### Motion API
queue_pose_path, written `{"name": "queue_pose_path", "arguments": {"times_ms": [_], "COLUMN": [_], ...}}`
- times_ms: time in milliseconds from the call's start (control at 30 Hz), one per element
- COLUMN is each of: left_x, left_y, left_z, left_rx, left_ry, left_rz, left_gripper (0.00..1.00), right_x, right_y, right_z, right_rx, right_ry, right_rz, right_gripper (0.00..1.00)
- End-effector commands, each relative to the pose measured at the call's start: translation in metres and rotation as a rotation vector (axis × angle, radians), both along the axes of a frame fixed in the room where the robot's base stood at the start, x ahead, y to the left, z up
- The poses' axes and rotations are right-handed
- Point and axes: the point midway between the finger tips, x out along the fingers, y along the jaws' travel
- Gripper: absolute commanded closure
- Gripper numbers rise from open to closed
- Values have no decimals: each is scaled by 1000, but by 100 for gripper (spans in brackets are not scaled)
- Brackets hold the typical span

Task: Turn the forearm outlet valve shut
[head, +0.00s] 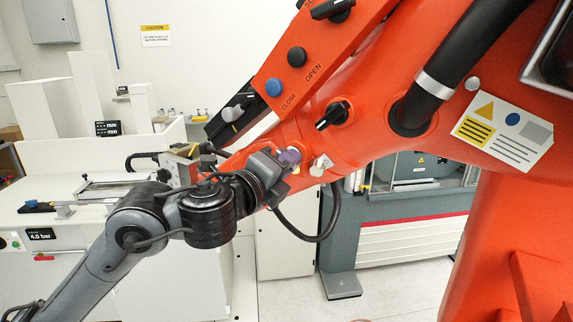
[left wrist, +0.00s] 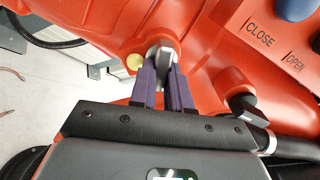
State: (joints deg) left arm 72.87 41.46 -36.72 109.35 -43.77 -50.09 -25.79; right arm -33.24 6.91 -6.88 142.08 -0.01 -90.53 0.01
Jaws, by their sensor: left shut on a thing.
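My left gripper (head: 292,156) reaches from the lower left to the orange forearm (head: 375,140). Its purple fingers also show in the left wrist view (left wrist: 161,75). They are shut on a grey metal handle, which I take for the outlet valve (left wrist: 162,49). The handle sticks out between the fingertips against the orange housing. In the head view a pale metal knob (head: 321,165) sits just right of the fingertips; the gripper hides much of what is behind it. I cannot tell the valve's exact turn angle. My right gripper is not in view.
A black knob (head: 333,114) is on the forearm above the gripper. A panel with CLOSE and OPEN labels and blue (head: 273,87) and dark (head: 297,57) buttons rises above. A black hose (head: 318,233) hangs below. A white machine (head: 80,205) stands at left.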

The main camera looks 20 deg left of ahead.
Motion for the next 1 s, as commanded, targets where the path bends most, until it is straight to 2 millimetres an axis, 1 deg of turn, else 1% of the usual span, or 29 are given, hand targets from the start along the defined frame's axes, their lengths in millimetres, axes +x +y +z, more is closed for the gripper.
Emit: {"name": "queue_pose_path", "arguments": {"times_ms": [167,200,333,600,733,867,1000], "left_x": [0,0,0,0,-5,-19,-43], "left_y": [0,0,0,0,1,4,8], "left_z": [0,0,0,0,0,1,2], "left_rx": [-1,-1,-1,-2,-2,-1,0], "left_ry": [0,0,0,0,0,-1,-2], "left_rz": [0,0,0,0,0,-2,-2], "left_gripper": [100,77,57,57,57,57,57], "right_x": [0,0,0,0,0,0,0], "right_y": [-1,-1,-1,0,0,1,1], "right_z": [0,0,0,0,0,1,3], "right_rx": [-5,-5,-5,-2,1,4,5], "right_ry": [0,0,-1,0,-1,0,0], "right_rz": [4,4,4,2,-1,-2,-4], "right_gripper": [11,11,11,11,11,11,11]}}
